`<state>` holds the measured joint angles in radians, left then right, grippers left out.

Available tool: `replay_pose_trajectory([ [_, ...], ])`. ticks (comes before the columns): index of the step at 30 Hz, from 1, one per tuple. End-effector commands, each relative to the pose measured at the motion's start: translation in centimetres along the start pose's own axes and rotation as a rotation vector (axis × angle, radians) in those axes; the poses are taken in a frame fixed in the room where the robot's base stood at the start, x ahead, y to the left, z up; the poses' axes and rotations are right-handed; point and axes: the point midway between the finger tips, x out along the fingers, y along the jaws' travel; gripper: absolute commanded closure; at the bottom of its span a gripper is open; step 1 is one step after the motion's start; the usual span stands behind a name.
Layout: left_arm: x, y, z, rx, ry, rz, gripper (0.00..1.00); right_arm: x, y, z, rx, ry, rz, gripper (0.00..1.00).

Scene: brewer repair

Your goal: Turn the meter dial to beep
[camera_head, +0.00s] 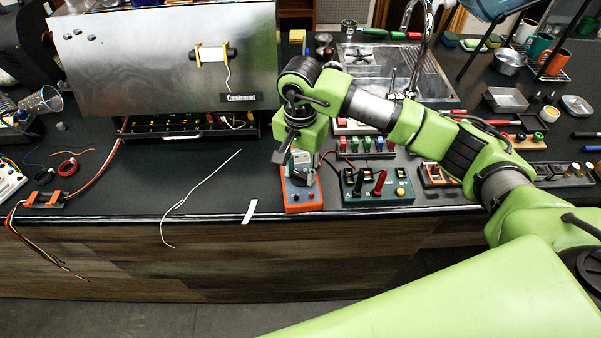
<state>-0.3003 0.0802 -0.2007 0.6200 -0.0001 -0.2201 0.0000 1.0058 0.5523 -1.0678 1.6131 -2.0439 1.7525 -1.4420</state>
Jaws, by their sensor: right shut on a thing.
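The meter (301,198) is an orange and blue box lying near the front edge of the dark counter, with a light upper face and jacks at its front end. My right gripper (291,160) points down over the meter's upper part. It is shut on the meter's dial, which the fingers mostly hide. I cannot read the dial's setting from this view. My left gripper is not in view.
A green terminal box (378,187) with red and black plugs stands just right of the meter. A silver brewer (165,58) stands at the back left. A white wire (200,190) and a paper strip (249,212) lie left of the meter on mostly clear counter.

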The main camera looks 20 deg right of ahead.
Motion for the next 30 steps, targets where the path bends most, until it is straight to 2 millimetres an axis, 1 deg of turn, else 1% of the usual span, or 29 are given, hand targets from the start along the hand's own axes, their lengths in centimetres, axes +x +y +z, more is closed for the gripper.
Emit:
replay_pose_trajectory([
  [1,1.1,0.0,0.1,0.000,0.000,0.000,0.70,0.4,-0.1,-0.1,0.037,0.003,-0.003,0.91],
  [9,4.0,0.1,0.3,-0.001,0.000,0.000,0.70,0.5,-0.1,-0.1,0.290,0.002,-0.003,0.91],
  [18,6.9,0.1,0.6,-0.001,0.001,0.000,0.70,0.4,-0.1,-0.1,0.575,0.001,-0.004,0.91],
  [30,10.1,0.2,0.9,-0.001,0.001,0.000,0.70,0.3,-0.1,-0.1,0.955,0.000,-0.004,0.91],
])
